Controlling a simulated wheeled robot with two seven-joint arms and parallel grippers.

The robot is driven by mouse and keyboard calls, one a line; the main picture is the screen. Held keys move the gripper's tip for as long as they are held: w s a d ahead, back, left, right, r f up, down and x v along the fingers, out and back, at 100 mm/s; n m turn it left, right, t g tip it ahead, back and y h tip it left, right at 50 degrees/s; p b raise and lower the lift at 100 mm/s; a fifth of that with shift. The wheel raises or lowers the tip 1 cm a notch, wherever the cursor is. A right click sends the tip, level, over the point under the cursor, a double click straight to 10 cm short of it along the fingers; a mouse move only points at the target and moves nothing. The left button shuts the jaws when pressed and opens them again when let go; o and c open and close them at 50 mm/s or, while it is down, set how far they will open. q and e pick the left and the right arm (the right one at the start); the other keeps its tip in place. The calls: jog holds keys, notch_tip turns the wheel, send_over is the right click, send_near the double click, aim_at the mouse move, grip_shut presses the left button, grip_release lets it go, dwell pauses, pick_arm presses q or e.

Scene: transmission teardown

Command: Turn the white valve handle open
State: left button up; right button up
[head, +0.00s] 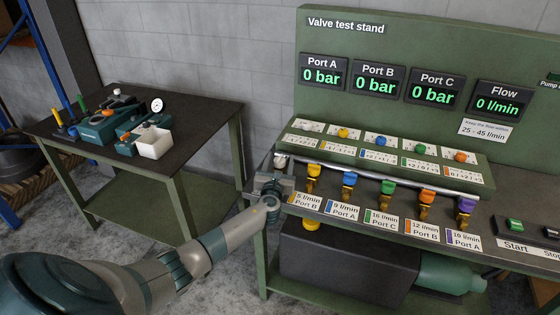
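A small white piece (281,160), which looks like the white valve handle, shows at the left end of the metal pipe (400,180) on the valve test stand. My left gripper (276,182) is at the stand's left front corner, just below and against this white piece in the picture. The gripper hides whatever lies beneath the white piece, and I cannot tell whether its fingers touch it or are closed. My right gripper is not in view. The Port A, Port B and Port C displays read 0 bar, and the flow display (498,105) reads 0 l/min.
Yellow (313,170), blue (350,178), green (388,187), orange (427,196) and purple (466,204) valve handles line the pipe to the right. A sloped panel (330,148) with coloured knobs stands behind. A side table (190,112) with teal parts is at left.

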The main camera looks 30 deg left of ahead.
pick_arm(q)
jog(key=shift+s, duration=0.1)
jog(key=shift+v, duration=0.8)
jog(key=b+v, duration=0.1)
jog(key=v, duration=1.4)
jog(key=shift+s+d+b, duration=0.2)
jog(key=shift+s+b, duration=0.05)
jog(key=shift+b, duration=0.05)
